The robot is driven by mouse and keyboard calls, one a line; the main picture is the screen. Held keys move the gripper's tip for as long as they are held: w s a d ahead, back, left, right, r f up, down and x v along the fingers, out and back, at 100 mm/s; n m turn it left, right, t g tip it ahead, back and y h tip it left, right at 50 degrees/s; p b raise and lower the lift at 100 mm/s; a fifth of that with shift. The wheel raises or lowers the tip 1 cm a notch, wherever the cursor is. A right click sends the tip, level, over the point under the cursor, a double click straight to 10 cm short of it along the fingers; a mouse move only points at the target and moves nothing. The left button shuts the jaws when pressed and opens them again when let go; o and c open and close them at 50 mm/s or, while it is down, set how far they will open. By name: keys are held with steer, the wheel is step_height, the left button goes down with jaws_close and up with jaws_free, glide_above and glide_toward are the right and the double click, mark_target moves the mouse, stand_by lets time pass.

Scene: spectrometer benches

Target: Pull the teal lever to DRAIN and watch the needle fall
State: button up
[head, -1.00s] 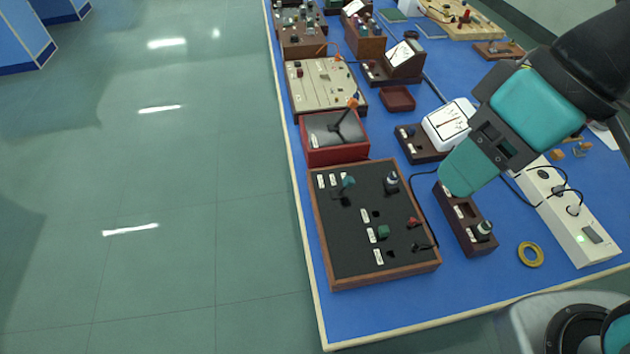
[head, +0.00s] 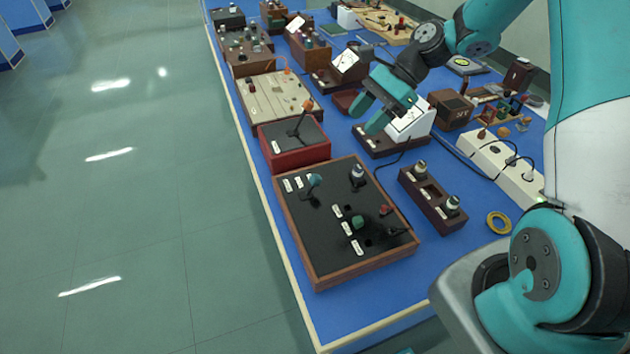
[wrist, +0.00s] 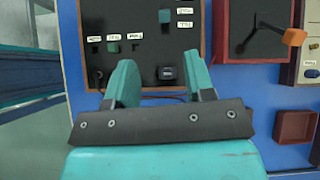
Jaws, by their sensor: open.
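The teal lever (head: 314,181) stands at the far left of a black panel (head: 325,235) in a wooden frame, near small white labels too small to read. In the wrist view the teal lever (wrist: 165,15) shows at the top, right of centre. My gripper (head: 367,108) is open and empty above the bench, beyond and right of the panel, apart from the lever. In the wrist view its two teal fingers (wrist: 158,75) point toward the panel. A white meter (head: 411,119) stands just behind the gripper and is partly hidden; its needle cannot be read.
A red box with an orange-tipped lever (head: 308,104) adjoins the panel's far side. A brown box with knobs (head: 432,199) and a yellow ring (head: 498,222) lie to the right.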

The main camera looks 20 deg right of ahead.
steer(key=d+f+m, duration=0.1)
steer(key=p, duration=0.2)
glide_toward(316, 177)
steer(key=x, duration=1)
jaws_close()
